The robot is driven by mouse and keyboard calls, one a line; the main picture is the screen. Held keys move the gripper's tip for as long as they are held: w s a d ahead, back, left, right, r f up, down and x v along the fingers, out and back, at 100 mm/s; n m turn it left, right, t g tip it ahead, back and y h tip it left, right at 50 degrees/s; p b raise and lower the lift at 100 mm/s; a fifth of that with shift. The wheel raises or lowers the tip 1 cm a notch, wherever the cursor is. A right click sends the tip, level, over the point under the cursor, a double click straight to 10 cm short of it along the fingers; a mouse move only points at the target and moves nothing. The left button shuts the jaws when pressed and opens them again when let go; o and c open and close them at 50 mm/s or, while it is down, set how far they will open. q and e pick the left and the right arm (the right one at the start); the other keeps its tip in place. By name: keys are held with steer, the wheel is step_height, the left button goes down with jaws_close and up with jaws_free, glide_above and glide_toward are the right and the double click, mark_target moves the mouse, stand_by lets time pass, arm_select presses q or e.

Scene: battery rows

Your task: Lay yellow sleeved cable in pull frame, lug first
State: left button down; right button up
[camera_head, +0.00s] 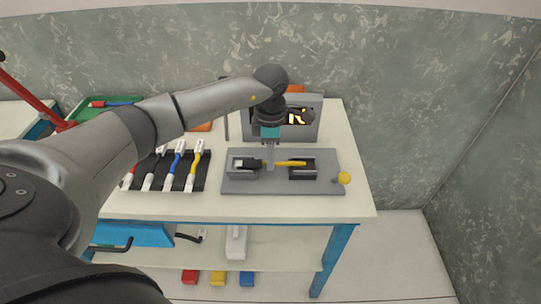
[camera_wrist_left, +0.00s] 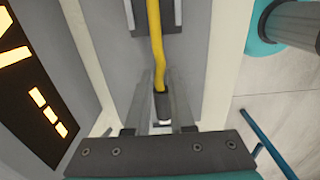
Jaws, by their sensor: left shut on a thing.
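The yellow cable (camera_head: 291,163) lies left to right along the grey pull frame (camera_head: 325,187), with a black sleeved part (camera_head: 254,163) at its left. A small pale end shows at the left block, too small to tell how it sits. My left gripper (camera_head: 270,165) points down over the frame's middle, shut on the cable. In the left wrist view, its fingers (camera_wrist_left: 163,100) stand on both sides of the cable's black sleeve (camera_wrist_left: 162,106). The yellow part (camera_wrist_left: 155,45) runs up to the frame's other block (camera_wrist_left: 176,17). My right gripper is out of view.
A black rack (camera_head: 160,172) with several cables stands left of the frame. A grey panel with a lit amber display (camera_head: 298,117) stands behind. The table's (camera_head: 240,208) front strip is clear.

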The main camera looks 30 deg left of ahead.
arm_select(q)
steer(key=c, duration=0.7)
jaws_free()
step_height(320, 180, up, 15)
steer(key=shift+r+p, duration=0.15)
steer(key=shift+p, duration=1.05)
